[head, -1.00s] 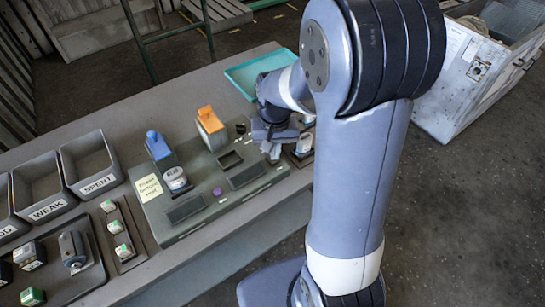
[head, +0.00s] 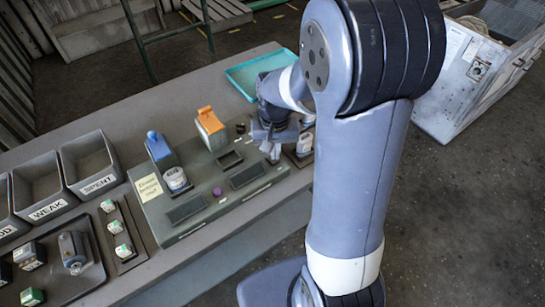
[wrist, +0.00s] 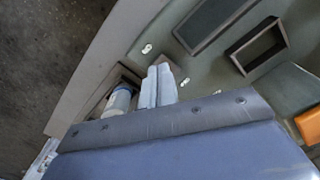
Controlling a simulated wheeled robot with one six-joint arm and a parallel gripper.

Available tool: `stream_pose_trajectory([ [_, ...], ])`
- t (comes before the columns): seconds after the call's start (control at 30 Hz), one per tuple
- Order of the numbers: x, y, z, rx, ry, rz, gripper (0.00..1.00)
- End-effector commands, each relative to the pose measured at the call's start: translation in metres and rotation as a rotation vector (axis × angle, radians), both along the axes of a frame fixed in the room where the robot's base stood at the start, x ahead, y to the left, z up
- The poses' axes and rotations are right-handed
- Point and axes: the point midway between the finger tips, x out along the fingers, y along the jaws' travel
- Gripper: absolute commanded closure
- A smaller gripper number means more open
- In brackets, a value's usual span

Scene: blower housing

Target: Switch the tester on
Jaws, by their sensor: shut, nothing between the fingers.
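The tester (head: 215,215) is a grey-green console on the bench, with a blue block (head: 157,146) and an orange block (head: 210,122) at its back. Its top has dark panels, a purple button (head: 217,191) and a small dark knob (head: 240,128). My gripper (head: 274,157) is shut and empty at the tester's right end. In the wrist view its pale fingertips (wrist: 160,70) are together over the tester's edge, near a small light stud (wrist: 147,48). I cannot tell whether they touch it. My arm and gripper hide part of the tester's right end.
A white-labelled container (head: 304,144) stands in a dark holder close right of my gripper; it also shows in the wrist view (wrist: 118,102). A teal tray (head: 245,75) lies behind. Labelled bins (head: 88,165) and a strip of small cells (head: 118,235) are at the left.

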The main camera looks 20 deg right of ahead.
Motion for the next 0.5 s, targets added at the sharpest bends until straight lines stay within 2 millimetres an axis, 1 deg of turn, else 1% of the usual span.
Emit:
stream_pose_trajectory([
  [0.5,-0.0001,0.0,-0.0073,0.0,0.0,0.0,1.0],
])
